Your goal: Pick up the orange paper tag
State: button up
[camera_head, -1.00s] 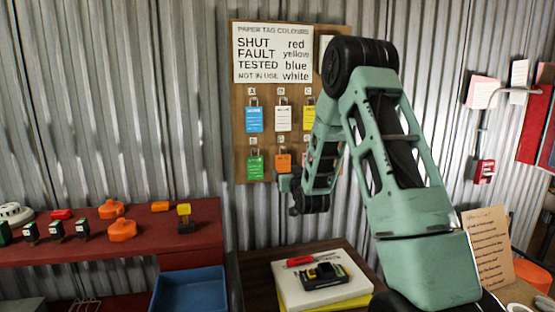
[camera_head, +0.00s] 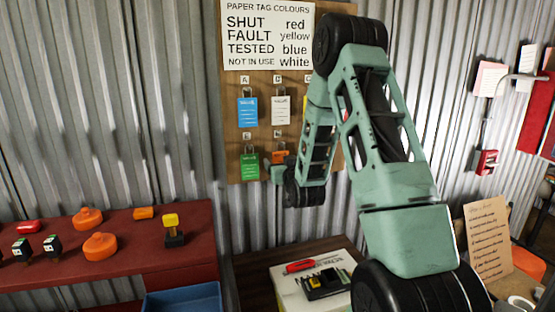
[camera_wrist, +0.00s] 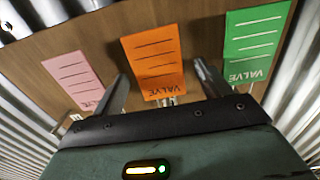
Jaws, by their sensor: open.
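The orange paper tag (camera_wrist: 154,62) hangs on the wooden board in the wrist view, with "VALVE" printed on it upside down. My gripper (camera_wrist: 162,80) is open, with one finger on each side of the orange tag's lower part in that picture. I cannot tell how far the fingers are from the tag in depth. In the head view the orange tag (camera_head: 281,156) is mostly hidden behind my gripper and wrist; only its upper part shows.
A green tag (camera_wrist: 257,42) and a pink tag (camera_wrist: 72,79) hang on either side. Blue (camera_head: 247,111) and white (camera_head: 281,110) tags hang above on the board (camera_head: 232,135). A red shelf (camera_head: 130,255) with several parts stands left, a blue tray (camera_head: 190,299) below.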

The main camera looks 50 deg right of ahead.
jog(key=c, duration=1)
jog(key=shift+c, duration=0.2)
jog(key=shift+r, duration=0.2)
